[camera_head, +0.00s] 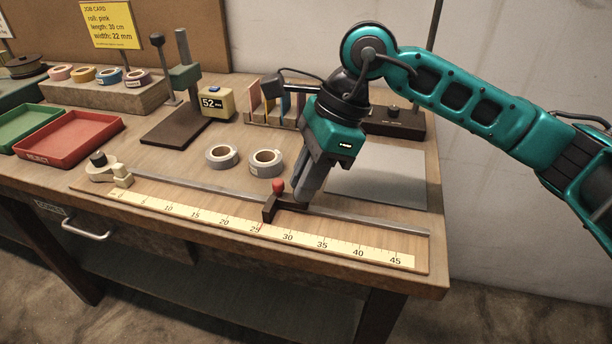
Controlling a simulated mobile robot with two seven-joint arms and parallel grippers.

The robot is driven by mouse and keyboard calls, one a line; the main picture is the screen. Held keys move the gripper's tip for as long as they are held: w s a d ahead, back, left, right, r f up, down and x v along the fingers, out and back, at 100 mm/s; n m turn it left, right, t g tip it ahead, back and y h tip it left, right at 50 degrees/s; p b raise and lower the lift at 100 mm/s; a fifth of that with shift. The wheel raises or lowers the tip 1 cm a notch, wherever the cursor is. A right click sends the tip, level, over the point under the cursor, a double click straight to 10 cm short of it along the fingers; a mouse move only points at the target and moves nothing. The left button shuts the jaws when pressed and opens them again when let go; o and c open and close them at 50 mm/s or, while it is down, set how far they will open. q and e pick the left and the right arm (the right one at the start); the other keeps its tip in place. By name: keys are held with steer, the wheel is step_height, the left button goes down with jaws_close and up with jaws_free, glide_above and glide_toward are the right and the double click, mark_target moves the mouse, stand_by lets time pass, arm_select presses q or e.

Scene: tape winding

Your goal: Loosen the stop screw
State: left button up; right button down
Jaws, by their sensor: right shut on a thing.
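The dark sliding stop (270,210) sits on the metal rail (345,217), above the ruler near the 25 to 30 marks. Its red-knobbed stop screw (278,187) stands upright on top and is clear of the fingers as far as I can see. My right gripper (302,202) points down just right of the red knob. It is shut at the dark right-hand part of the stop; the exact contact is partly hidden by the fingers. My left gripper is not in view.
Two grey tape rolls (222,156) lie behind the rail. A pale roll (101,167) is at the rail's left end. A grey plate (378,180) lies right of my gripper.

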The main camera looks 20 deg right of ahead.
steer(key=m+t+b, duration=0.1)
steer(key=m, duration=0.1)
steer(key=m+b, duration=0.1)
steer(key=m, duration=0.1)
steer(key=shift+s+m+t, duration=0.2)
steer(key=shift+m+t, duration=0.1)
steer(key=shift+t, duration=0.1)
steer(key=shift+a+m+t+h+b, duration=0.1)
steer(key=shift+m+t+h+b, duration=0.25)
steer(key=shift+m, duration=0.55)
steer(key=shift+s+m+h, duration=0.1)
steer(key=shift+m+h, duration=0.15)
steer(key=shift+m, duration=0.25)
steer(key=c, duration=1.1)
jaws_free()
steer(key=p+v, duration=0.2)
steer(key=v, duration=1.1)
steer(key=shift+s, duration=0.1)
